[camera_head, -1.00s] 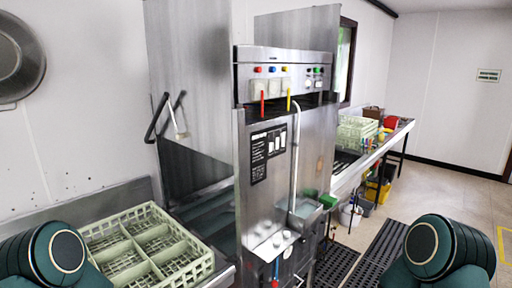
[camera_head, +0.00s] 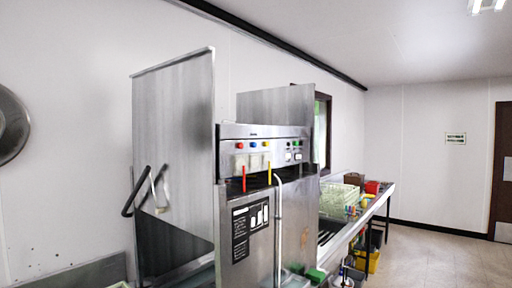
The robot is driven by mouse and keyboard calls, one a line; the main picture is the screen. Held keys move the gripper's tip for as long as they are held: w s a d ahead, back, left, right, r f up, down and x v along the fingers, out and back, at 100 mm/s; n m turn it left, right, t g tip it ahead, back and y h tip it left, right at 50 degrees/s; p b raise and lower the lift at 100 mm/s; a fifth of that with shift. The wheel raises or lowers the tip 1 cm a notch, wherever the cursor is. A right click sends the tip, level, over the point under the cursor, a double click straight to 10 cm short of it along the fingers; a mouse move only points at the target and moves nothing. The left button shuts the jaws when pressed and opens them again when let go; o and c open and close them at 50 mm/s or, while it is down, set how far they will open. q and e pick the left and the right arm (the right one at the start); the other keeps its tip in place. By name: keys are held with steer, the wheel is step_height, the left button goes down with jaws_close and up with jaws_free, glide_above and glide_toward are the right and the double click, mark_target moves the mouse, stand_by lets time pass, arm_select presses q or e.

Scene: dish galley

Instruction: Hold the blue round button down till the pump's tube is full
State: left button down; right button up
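The blue round button (camera_head: 253,145) is small and sits on the steel control panel (camera_head: 228,131) of the dish machine, between a red button (camera_head: 239,146) and a yellow button (camera_head: 266,144). Pale box-like units lie just below these buttons. A red upright tube (camera_head: 244,178) and a yellow upright tube (camera_head: 269,173) stand below them. Which tube belongs to the blue button's pump, and how full any tube is, I cannot tell at this size. Neither of my grippers is in view, and nothing touches the button.
A curved steel pipe (camera_head: 278,230) rises in front of the machine. A counter with a pale rack (camera_head: 338,199) runs back at the right. Open floor (camera_head: 430,255) lies at the right.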

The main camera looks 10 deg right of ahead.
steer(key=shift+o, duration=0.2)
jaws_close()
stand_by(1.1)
